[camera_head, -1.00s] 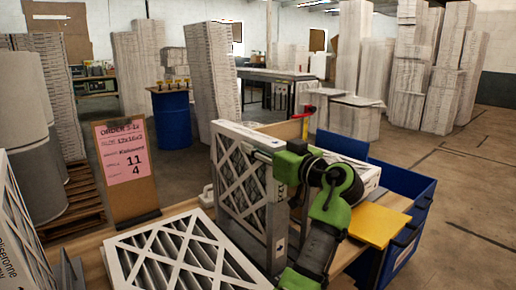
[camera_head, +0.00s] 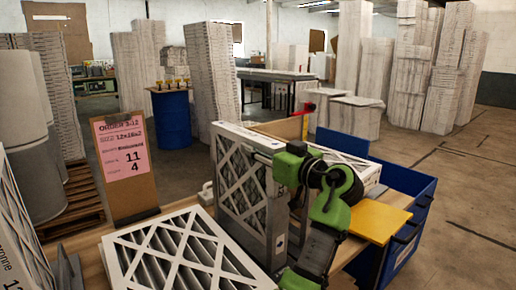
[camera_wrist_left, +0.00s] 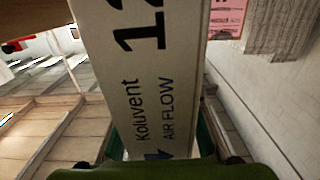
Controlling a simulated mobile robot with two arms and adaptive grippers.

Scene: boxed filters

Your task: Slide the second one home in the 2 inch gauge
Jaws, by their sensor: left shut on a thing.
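My left gripper (camera_head: 286,166) is shut on the edge of an upright white pleated filter (camera_head: 240,188). In the left wrist view this filter's printed edge (camera_wrist_left: 158,85) reads "Koluvent", "AIR FLOW" and "12" between the green fingers. A grey upright metal piece (camera_head: 277,225), which looks like part of the gauge, stands against the filter's near right side. I cannot tell how far the filter sits within it, as the arm and filter cover the slot. Another pleated filter (camera_head: 185,255) lies flat on the bench in front. My right gripper is not in view.
A clipboard with a pink order sheet (camera_head: 124,150) stands at the left. A blue bin (camera_head: 415,215) with a yellow board (camera_head: 380,221) is at the right. A white filter or box (camera_head: 367,173) lies behind the arm. A lettered carton edge (camera_head: 18,235) fills the left corner.

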